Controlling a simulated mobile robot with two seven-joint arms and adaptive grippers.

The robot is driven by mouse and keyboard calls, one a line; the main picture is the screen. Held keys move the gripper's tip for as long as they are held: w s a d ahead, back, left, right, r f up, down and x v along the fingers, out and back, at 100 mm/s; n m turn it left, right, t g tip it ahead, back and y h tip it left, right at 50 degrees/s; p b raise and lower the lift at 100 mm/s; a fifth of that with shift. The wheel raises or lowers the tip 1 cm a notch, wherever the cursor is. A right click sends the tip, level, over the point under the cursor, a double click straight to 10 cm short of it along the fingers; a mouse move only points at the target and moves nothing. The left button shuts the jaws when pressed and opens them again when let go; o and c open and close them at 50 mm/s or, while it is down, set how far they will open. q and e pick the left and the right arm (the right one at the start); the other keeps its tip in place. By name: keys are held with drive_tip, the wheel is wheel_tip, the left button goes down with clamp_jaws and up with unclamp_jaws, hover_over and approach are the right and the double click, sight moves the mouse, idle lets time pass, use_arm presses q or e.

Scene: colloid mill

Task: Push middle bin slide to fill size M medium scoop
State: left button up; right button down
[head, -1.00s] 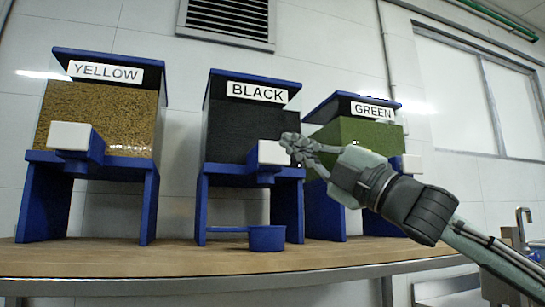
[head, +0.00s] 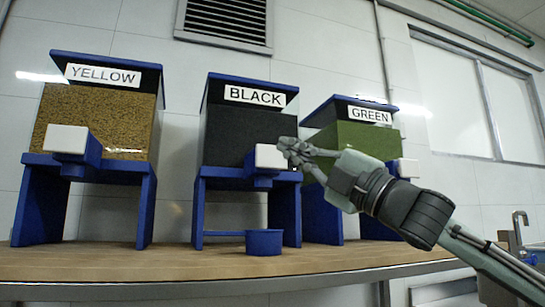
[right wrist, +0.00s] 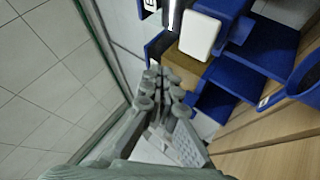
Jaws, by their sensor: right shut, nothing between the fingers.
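The middle bin (head: 247,130), labelled BLACK, holds dark material and stands on a blue stand. Its slide has a white block (head: 268,157) at the front; a white block on a blue slide (right wrist: 200,36) also shows in the right wrist view. My right gripper (head: 290,150) is shut and empty, its fingertips at the block's right edge in the head view. I cannot tell whether they touch it. A blue scoop (head: 264,242) sits on the table below this slide, its handle pointing left; no contents show. My left gripper is not in view.
The YELLOW bin (head: 98,120) stands at left and the GREEN bin (head: 355,138) at right, partly behind my right arm. All stand on a wooden table (head: 190,262) against a tiled wall. A sink tap (head: 520,222) is at far right.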

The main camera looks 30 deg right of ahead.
sight(272, 157)
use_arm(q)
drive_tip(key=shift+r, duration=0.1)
